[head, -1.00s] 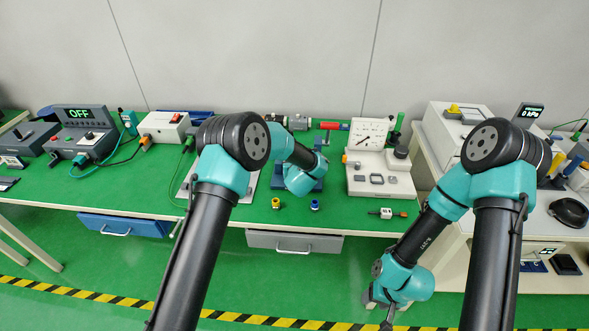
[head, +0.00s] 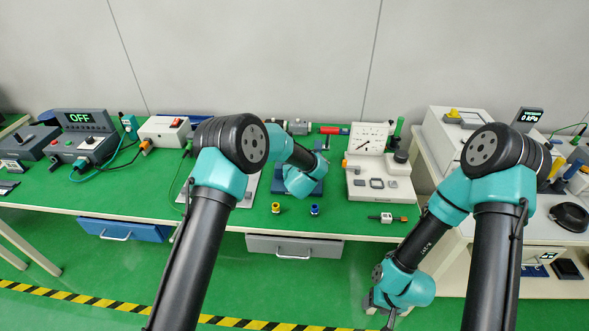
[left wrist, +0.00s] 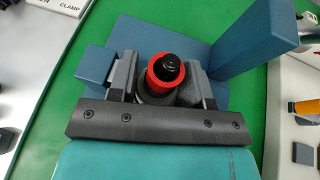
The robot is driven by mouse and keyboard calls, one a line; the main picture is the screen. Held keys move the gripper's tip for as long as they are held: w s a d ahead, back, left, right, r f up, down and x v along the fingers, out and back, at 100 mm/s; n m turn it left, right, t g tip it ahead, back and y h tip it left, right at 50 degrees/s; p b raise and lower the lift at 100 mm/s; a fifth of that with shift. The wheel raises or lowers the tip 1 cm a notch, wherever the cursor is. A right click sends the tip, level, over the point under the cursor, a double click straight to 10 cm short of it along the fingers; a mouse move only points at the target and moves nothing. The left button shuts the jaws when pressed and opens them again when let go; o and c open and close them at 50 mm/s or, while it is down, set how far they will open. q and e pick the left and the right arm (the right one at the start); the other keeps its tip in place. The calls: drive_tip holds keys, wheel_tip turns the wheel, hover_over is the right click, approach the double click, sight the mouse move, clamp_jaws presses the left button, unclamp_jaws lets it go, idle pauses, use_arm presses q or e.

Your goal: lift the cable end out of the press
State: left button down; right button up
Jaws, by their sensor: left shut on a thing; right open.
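The blue press (head: 314,187) stands on the green bench, partly hidden behind my left arm in the head view. In the left wrist view, its blue base and upright plate (left wrist: 268,38) lie beyond my left gripper (left wrist: 164,80). The gripper's grey fingers are shut on a round black piece with a red collar, which looks like the cable end (left wrist: 160,68). Its lower part is hidden, so I cannot tell how far it sits in the press. The left gripper is hidden in the head view. My right gripper (head: 388,321) is open, low at the bottom edge, away from the bench.
A white gauge unit (head: 378,165) stands right of the press. A yellow fitting (head: 276,208) and a blue fitting (head: 314,210) sit near the front edge, with a small connector (head: 386,218) farther right. A grey box reading OFF (head: 82,140) stands at the left.

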use_arm(q)
drive_tip(key=shift+r, duration=0.95)
drive_tip(key=shift+s+r, duration=0.2)
drive_tip(key=shift+s, duration=0.05)
drive_tip(key=s+r, duration=0.1)
drive_tip(key=s, duration=1.4)
drive_tip(key=shift+s+d+r, duration=0.2)
drive_tip(key=shift+s+d, duration=0.05)
drive_tip(key=shift+d, duration=0.2)
